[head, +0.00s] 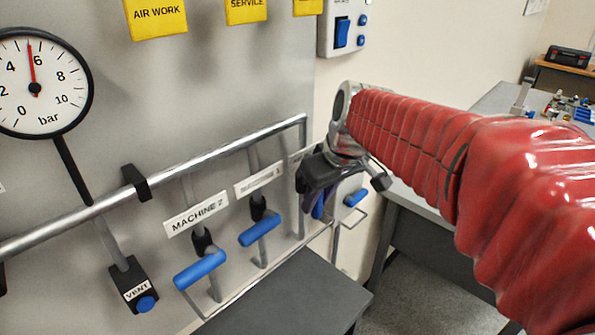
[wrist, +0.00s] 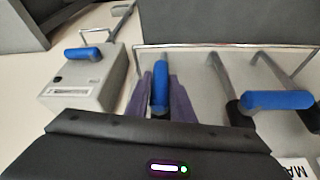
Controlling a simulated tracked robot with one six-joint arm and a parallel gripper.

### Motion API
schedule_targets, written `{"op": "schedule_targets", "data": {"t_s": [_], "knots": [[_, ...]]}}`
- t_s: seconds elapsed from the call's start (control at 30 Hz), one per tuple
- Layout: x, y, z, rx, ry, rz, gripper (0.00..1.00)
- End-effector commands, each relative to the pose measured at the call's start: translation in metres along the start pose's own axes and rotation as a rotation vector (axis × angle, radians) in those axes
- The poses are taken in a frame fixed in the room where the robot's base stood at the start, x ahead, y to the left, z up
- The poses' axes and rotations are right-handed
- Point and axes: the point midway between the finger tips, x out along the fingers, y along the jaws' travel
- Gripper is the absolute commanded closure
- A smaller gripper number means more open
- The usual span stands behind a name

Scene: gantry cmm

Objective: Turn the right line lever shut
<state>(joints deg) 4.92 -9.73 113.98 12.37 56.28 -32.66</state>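The right line lever is the blue handle (wrist: 160,85) between my gripper's two purple fingers (wrist: 163,98) in the wrist view. It points along its pipe, unlike the two neighbouring levers, whose handles lie crosswise. The fingers sit close on either side of it; whether they press on it I cannot tell. In the head view my gripper (head: 320,205) is at the panel's right end and hides most of this lever and part of its label.
The middle lever (head: 260,229) and the MACHINE 2 lever (head: 200,270) stand left of my gripper. A metal rail (head: 230,148) runs above them. A grey box with a blue handle (wrist: 90,52) is close beside the right line. A pressure gauge (head: 36,70) is at the far left.

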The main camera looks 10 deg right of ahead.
Motion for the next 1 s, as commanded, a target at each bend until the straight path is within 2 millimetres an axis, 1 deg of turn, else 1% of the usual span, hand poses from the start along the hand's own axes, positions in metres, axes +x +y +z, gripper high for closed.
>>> {"op": "schedule_targets", "data": {"t_s": [0.03, 0.23, 0.5, 0.53, 0.87, 1.0], "knots": [[0.0, 0.001, 0.0, 0.0, 0.001, 0.002, 0.87], [0.0, 0.002, 0.0, 0.001, 0.001, 0.004, 1.0], [-0.001, 0.002, 0.0, 0.001, 0.001, 0.005, 1.0], [-0.002, 0.011, 0.003, 0.007, 0.001, 0.007, 1.0], [0.0, 0.001, -0.001, 0.005, -0.002, -0.011, 1.0], [0.001, -0.006, -0.003, 0.004, -0.008, -0.041, 1.0]]}}
